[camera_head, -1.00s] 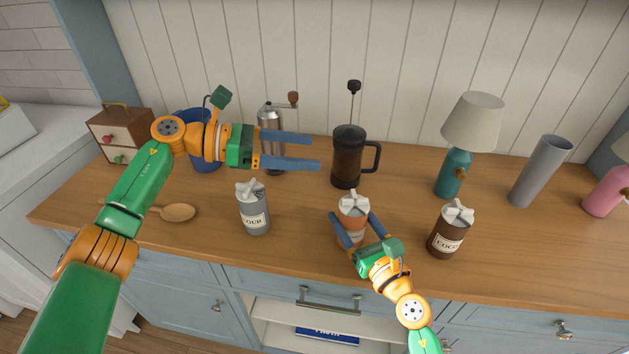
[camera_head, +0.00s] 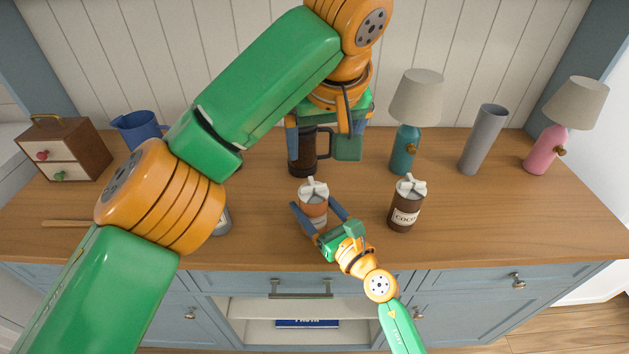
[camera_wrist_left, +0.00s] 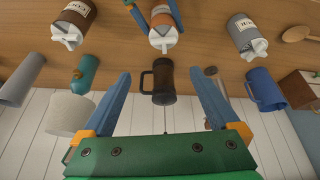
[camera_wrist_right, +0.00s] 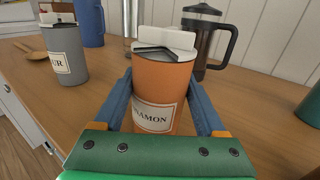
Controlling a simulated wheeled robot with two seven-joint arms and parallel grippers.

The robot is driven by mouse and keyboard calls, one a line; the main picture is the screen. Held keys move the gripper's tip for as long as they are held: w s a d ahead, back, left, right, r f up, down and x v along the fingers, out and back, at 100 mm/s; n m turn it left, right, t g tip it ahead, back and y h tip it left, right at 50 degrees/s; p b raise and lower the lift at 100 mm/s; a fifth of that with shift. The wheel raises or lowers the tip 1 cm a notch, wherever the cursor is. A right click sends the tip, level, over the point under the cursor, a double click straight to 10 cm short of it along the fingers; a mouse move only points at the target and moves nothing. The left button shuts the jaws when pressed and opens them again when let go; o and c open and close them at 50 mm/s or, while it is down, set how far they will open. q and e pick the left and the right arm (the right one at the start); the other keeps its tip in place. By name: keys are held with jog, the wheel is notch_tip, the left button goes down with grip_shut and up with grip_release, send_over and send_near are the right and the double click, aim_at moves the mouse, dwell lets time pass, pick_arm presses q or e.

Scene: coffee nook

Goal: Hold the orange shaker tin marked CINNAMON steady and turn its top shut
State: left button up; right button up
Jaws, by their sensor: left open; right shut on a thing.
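The orange shaker tin marked CINNAMON (camera_head: 319,220) stands upright on the counter. It shows large in the right wrist view (camera_wrist_right: 168,85), where part of its label reads "NAMON". My right gripper (camera_head: 315,211) is shut on the tin's body, one finger on each side. My left gripper (camera_head: 318,140) is open and empty, above and behind the tin, near the French press. In the left wrist view the tin (camera_wrist_left: 161,17) is beyond the open fingers.
The French press (camera_head: 301,164) stands behind the tin, partly hidden. A brown COCOA shaker (camera_head: 404,215) is to the right. A grey shaker (camera_wrist_right: 68,55) is to the left, mostly hidden by my left arm in the head view. A teal lamp (camera_head: 405,150) stands behind.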

aim_at(313, 186)
pick_arm(q)
jog(key=shift+g, duration=0.4)
jog(key=x, duration=0.8)
jog(key=s+x, duration=0.1)
jog(key=x, duration=0.3)
jog(key=shift+a+f, duration=0.1)
jog(key=shift+a, duration=0.25)
